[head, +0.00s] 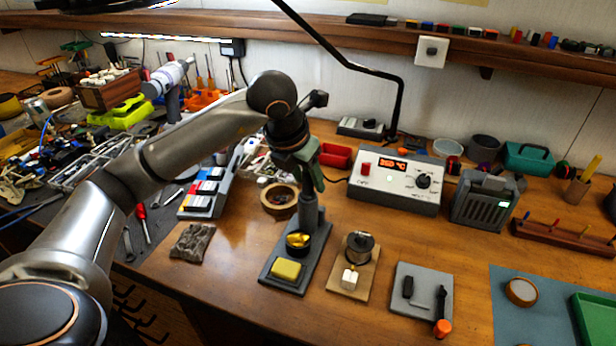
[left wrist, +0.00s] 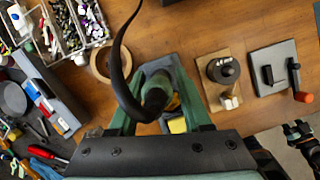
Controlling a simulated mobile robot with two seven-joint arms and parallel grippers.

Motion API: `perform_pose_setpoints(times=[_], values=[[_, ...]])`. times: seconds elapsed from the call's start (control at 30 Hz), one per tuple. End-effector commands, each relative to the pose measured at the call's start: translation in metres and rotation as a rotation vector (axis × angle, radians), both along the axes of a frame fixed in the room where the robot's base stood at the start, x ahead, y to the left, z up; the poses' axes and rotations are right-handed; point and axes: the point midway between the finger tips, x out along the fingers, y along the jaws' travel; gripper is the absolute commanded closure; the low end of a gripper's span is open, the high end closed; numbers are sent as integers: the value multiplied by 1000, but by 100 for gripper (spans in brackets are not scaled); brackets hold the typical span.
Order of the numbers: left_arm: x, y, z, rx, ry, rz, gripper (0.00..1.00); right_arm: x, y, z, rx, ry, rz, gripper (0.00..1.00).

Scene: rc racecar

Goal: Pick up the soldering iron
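The soldering iron (left wrist: 156,92) stands upright in its dark stand (head: 266,276), which has a brass-coloured tip cleaner and a yellow sponge. Its handle (head: 308,212) shows below my left gripper (head: 308,178) in the head view, and its black cable arches up in the left wrist view. My left gripper (left wrist: 160,88) is lowered over the iron with its green fingers on either side of the handle. The fingers look open, with a gap showing on the right side. Contact on the left side is hard to judge.
The soldering station (head: 396,184) with a lit display stands behind the stand to the right. A tape roll (head: 279,198) is close on the left. Bare wood lies between.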

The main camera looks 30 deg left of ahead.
Motion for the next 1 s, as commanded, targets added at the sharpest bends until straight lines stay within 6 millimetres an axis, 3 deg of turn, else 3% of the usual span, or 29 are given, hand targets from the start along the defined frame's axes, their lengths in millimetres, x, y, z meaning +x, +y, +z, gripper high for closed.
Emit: perform_pose_setpoints(times=[0.07, 0.4, 1.0], values=[[0, 0, 0, 0, 0, 0, 61, 0, 0, 0, 0, -1, 0, 50], [0, 0, 0, 0, 0, 0, 100, 0, 0, 0, 0, -1, 0, 50], [1, 0, 10, 0, -3, 1, 100, 1, 0, 0, 0, -1, 0, 50]])
